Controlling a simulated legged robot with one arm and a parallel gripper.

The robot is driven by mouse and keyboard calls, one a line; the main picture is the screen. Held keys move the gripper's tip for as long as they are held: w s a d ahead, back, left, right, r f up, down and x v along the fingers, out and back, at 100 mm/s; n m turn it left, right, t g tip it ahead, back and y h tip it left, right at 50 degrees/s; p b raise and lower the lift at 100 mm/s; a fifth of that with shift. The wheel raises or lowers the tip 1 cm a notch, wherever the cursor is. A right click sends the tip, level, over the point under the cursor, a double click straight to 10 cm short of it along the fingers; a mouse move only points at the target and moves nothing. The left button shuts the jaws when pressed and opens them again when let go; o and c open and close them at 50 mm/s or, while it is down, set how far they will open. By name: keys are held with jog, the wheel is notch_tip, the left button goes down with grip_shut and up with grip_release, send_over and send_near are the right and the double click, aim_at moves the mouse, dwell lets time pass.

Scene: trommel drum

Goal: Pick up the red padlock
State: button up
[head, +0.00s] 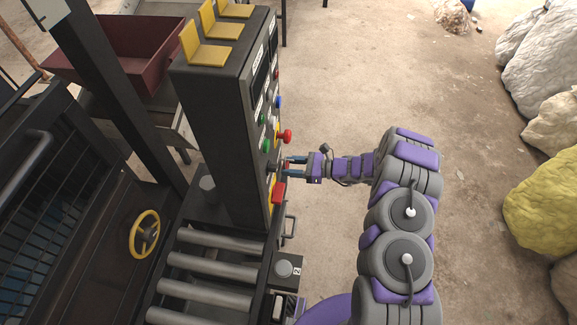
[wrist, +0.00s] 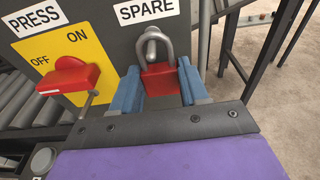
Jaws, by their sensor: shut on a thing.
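The red padlock (wrist: 161,79) with a grey shackle shows in the wrist view under the SPARE label. Its shackle hangs around a grey peg (wrist: 152,34) on the panel. My gripper (wrist: 160,88) is shut on the padlock's red body, one blue finger on each side. In the head view my gripper (head: 293,168) is at the right face of the dark control cabinet (head: 215,110). The padlock is small there and mostly hidden between the fingers.
A red rotary switch (wrist: 68,77) on a yellow ON/OFF plate (wrist: 58,58) sits close left of my gripper. A red mushroom button (head: 286,136) is just above it in the head view. Rollers (head: 215,268) lie below. Open floor (head: 340,90) is to the right, with wrapped piles (head: 545,200) beyond.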

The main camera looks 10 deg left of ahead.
jog(key=shift+r, duration=0.5)
jog(key=w+d+p, duration=0.1)
jog(key=d+p, duration=0.1)
jog(key=d, duration=1.6)
jog(key=shift+r+p, duration=0.25)
jog(key=shift+p, duration=0.1)
jog(key=shift+r, duration=0.4)
jog(key=shift+w+d, duration=0.1)
jog(key=shift+d, duration=1)
jog(key=shift+d, duration=0.35)
jog(key=shift+d, duration=0.85)
jog(key=shift+w+d+b, duration=0.15)
jog(key=shift+d+b, duration=0.2)
jog(key=shift+d, duration=1.1)
jog(key=shift+w+d+b, duration=0.1)
jog(key=shift+d+b, duration=0.25)
jog(key=shift+d, duration=1.1)
